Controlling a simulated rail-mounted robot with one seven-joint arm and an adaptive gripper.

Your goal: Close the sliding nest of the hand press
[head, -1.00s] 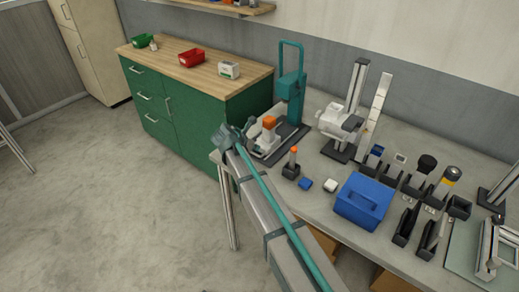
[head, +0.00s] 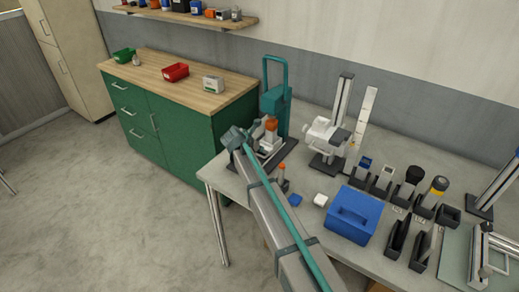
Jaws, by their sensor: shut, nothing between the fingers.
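The teal hand press (head: 274,101) stands at the back left corner of the grey bench, on a dark base. Its light grey sliding nest (head: 267,146) carries an orange-topped part (head: 271,125), which shows close under the press head. My gripper (head: 234,137) is at the front left of the nest, at the end of my arm, shut and empty. It looks very near the nest, but I cannot tell whether it touches. My arm hides part of the bench and possibly the nest's near side.
An orange-topped tool in a holder (head: 282,177), a blue block (head: 295,200) and a white block (head: 320,200) lie right of my arm. A blue box (head: 353,214) stands further right. A green cabinet (head: 165,125) stands behind left; the floor there is clear.

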